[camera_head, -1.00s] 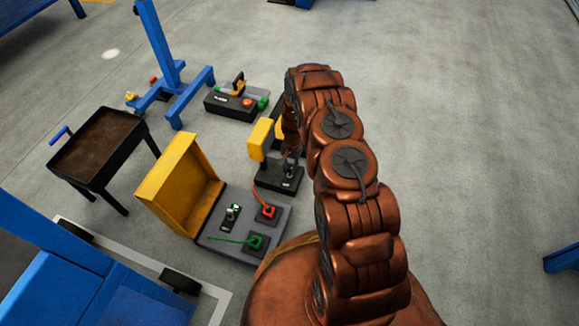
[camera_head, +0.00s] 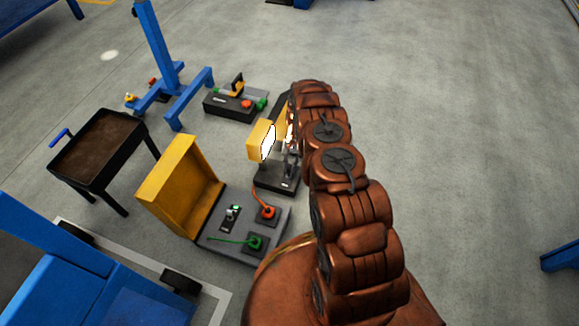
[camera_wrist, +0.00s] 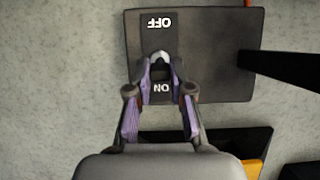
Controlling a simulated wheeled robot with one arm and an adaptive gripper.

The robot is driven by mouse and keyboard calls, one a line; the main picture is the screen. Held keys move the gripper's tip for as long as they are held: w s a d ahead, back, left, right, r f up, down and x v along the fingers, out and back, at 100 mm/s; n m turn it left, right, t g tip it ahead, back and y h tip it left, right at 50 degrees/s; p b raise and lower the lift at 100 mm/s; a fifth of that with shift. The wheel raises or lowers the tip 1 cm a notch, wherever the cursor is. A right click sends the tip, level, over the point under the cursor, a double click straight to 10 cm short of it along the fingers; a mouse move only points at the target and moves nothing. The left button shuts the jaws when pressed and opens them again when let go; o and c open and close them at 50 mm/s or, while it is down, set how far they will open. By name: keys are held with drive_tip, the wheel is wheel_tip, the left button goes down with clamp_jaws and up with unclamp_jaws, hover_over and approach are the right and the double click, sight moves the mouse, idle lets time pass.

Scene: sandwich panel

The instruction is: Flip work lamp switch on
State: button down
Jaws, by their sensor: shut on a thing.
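The work lamp (camera_head: 259,138) has a yellow head on a black base (camera_head: 277,180); its face shows bright white in the head view. In the wrist view its dark switch plate (camera_wrist: 215,30) carries an upside-down OFF label at the top and an ON label lower down. The switch lever (camera_wrist: 161,57) shows its pale tip between my fingertips. My gripper (camera_wrist: 162,72) is shut on the lever, with its fingers beside the ON label. In the head view my arm hides part of the lamp and most of the gripper.
A yellow-lidded panel (camera_head: 215,240) with red and green levers stands in front of the lamp. A black box (camera_head: 232,106) with a red button lies behind it. A black cart (camera_head: 97,145) and a blue stand (camera_head: 160,55) are to the left.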

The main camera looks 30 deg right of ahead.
drive_tip(key=shift+a, duration=0.1)
drive_tip(key=c, duration=1)
unclamp_jaws()
drive_tip(key=shift+c, duration=0.2)
drive_tip(key=shift+r, duration=0.1)
drive_tip(key=v, duration=1.2)
